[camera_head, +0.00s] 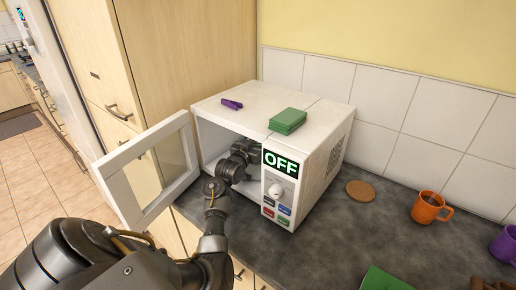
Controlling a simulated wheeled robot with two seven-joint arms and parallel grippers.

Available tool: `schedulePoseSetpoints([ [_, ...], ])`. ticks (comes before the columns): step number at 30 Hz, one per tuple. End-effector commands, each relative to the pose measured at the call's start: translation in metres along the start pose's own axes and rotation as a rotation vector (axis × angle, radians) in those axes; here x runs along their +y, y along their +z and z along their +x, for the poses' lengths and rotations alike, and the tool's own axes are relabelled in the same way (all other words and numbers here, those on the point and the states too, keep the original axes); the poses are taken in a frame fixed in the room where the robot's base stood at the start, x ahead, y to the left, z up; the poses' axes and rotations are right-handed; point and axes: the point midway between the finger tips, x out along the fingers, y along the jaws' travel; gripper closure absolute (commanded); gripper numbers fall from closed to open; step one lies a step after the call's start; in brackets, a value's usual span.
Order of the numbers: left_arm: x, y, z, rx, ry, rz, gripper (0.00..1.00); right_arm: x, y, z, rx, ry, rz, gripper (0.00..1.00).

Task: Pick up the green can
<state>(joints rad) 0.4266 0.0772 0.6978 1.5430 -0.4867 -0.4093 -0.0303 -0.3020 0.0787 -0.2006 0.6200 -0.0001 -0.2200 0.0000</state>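I see no clear green can in the head view. My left arm comes in from the lower left and reaches through the open front of a white microwave (322,160). The wrist end of my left gripper (240,158) is inside the microwave. Its fingers are hidden, so I cannot tell whether it is open or holds something. My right gripper is not in view.
The microwave door (126,192) stands open to the left. A green block (287,120) and a purple item (232,104) lie on top. A brown disc (360,190), orange mug (430,207), purple mug (506,245) and green item (384,279) are on the dark counter (345,240).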

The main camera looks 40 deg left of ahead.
Motion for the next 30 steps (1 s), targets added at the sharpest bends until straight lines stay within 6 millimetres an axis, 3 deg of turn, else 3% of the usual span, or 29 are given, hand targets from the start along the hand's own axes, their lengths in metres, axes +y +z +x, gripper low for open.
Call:
schedulePoseSetpoints([
  [3, 0.0000, 0.0000, -0.0002, 0.000, 0.000, 0.000, 0.12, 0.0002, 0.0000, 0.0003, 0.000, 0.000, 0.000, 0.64],
  [17, -0.0003, -0.0002, -0.0005, 0.000, 0.000, 0.000, 0.73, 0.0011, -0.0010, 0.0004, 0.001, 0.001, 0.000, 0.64],
  [30, -0.0014, -0.0060, -0.0032, 0.007, -0.001, 0.004, 0.74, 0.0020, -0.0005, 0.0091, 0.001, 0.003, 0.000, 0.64],
])
